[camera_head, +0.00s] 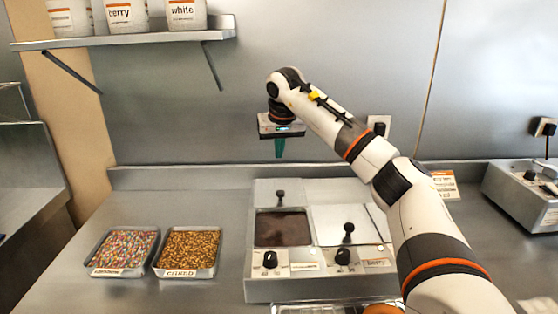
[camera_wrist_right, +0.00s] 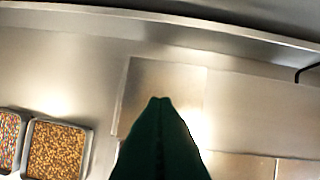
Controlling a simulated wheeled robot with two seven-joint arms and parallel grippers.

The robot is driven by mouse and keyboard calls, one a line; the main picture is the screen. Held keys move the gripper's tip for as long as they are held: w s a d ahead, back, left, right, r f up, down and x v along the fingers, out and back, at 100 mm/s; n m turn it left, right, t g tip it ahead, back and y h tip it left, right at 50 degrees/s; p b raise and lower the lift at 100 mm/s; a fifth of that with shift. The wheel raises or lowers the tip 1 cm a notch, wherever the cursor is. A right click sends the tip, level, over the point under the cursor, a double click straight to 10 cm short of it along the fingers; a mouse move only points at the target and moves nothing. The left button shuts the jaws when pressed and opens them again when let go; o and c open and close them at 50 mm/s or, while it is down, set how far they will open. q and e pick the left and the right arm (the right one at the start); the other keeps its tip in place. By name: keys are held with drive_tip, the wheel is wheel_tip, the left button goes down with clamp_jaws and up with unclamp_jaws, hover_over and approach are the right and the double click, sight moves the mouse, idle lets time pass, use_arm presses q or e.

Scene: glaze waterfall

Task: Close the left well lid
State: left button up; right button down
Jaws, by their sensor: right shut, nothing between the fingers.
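The two-well glaze warmer (camera_head: 312,290) stands on the counter. Its left well (camera_head: 283,229) is open and shows dark brown glaze. The left well lid (camera_head: 262,190), a pale metal plate with a black knob (camera_head: 280,197), is at the back of that well, off the opening. The right well lid (camera_head: 330,217) covers the right well, with its black knob upright. My right gripper (camera_head: 280,150) is shut and empty, pointing down in the air above and behind the left lid, apart from it. Its green fingers (camera_wrist_right: 160,105) fill the lower middle of the wrist view. My left gripper is out of view.
Trays of sprinkles (camera_head: 124,250) and crumb (camera_head: 188,250) sit left of the warmer. A shelf (camera_head: 130,38) with labelled tubs hangs at upper left. Another appliance (camera_head: 525,195) stands at the right. The counter behind the trays is clear.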

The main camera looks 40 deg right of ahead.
hover_over(276, 186)
drive_tip(key=s, duration=0.2)
drive_tip(key=f, duration=0.8)
drive_tip(key=shift+w+a+f+p, duration=0.15)
drive_tip(key=shift+w+a+p, duration=0.15)
drive_tip(key=shift+a, duration=0.1)
drive_tip(key=shift+s+a+f, duration=0.15)
drive_tip(key=shift+s+f, duration=0.05)
drive_tip(key=shift+s, duration=0.1)
drive_tip(key=shift+s+a, duration=0.35)
drive_tip(key=shift+s, duration=0.25)
drive_tip(key=shift+s+a, duration=0.35)
drive_tip(key=shift+s, duration=0.25)
drive_tip(key=shift+s+a+f, duration=0.2)
drive_tip(key=shift+s, duration=0.1)
